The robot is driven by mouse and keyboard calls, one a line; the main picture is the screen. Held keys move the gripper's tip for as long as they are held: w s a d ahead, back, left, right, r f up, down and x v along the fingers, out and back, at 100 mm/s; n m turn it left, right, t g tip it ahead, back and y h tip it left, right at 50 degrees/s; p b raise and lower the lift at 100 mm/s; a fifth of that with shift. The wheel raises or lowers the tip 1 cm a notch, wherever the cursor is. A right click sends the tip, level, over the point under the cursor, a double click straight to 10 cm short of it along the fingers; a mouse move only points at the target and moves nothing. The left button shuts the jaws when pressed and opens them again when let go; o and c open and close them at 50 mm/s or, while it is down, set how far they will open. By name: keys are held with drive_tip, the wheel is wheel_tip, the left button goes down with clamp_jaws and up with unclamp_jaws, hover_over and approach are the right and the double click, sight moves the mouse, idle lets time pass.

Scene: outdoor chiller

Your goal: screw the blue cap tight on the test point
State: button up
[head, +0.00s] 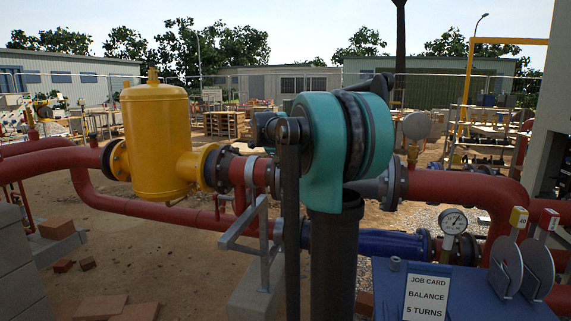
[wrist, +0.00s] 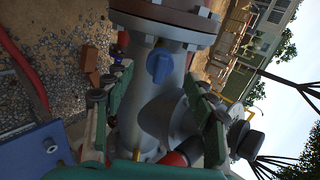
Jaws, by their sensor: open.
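A blue cap (wrist: 159,66) with a wing-like shape sits against the grey valve body (wrist: 177,45) in the wrist view, just below a flange. The test point under it is hidden, and I cannot tell how tightly the cap is seated. My gripper (wrist: 155,79) is open, with one green and black finger on each side of the cap. A gap shows between each finger and the cap. In the head view my teal and black arm hides the cap, the test point and my gripper.
A yellow vessel (head: 157,140) stands left on the red pipe. A pressure gauge (head: 454,222) and a blue box (head: 390,285) with a job card (head: 427,295) are at the right front. A small dark blue part (wrist: 123,39) shows beyond the left finger. Loose bricks (head: 103,306) lie on the ground.

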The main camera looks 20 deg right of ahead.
drive_tip(key=v, duration=0.9)
drive_tip(key=shift+s+r, duration=0.15)
